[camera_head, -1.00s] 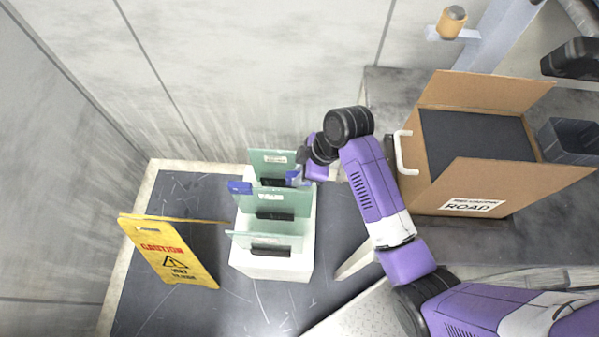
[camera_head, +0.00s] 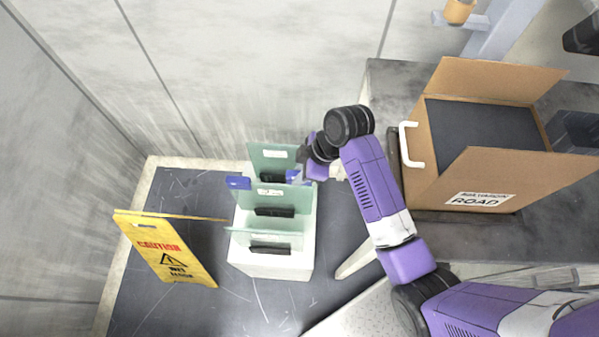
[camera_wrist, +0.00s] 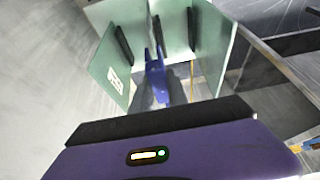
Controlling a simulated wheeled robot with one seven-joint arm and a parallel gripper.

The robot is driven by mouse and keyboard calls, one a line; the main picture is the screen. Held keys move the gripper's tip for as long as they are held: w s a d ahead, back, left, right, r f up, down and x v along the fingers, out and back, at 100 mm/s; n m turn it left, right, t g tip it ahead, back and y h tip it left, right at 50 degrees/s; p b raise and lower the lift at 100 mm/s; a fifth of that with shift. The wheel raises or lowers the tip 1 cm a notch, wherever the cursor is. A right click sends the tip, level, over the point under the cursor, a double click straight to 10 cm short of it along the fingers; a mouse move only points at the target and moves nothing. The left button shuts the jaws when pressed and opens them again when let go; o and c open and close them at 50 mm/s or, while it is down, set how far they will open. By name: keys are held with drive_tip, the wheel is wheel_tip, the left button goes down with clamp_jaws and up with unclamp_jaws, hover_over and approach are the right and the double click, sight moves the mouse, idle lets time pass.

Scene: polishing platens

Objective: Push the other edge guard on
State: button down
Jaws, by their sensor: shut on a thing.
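A blue edge guard (camera_head: 295,177) is at the top right corner of the middle green glass panel (camera_head: 262,196). My gripper (camera_wrist: 157,88) is shut on this guard, which shows between the fingers in the wrist view (camera_wrist: 155,72). The guard is at the panel's edge, but I cannot tell how far it is seated. Another blue edge guard (camera_head: 238,182) sits on the same panel's top left corner, with no gripper near it. The panels stand upright in a white rack (camera_head: 270,266) with black slot pieces. My wrist partly hides the right side of the back panel (camera_head: 262,152).
A yellow caution sign (camera_head: 168,255) stands left of the rack. An open cardboard box (camera_head: 455,190) with a dark filling stands on a grey surface at the right. A white handle (camera_head: 409,146) is beside the box. The wall (camera_head: 200,70) rises behind the rack.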

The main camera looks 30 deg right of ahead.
drive_tip(key=shift+f+b, duration=1.1)
drive_tip(key=shift+f, duration=1.9)
idle(3.1)
drive_tip(key=c, duration=1.2)
unclamp_jaws()
drive_tip(key=shift+r, duration=0.1)
drive_tip(key=shift+v, duration=3.8)
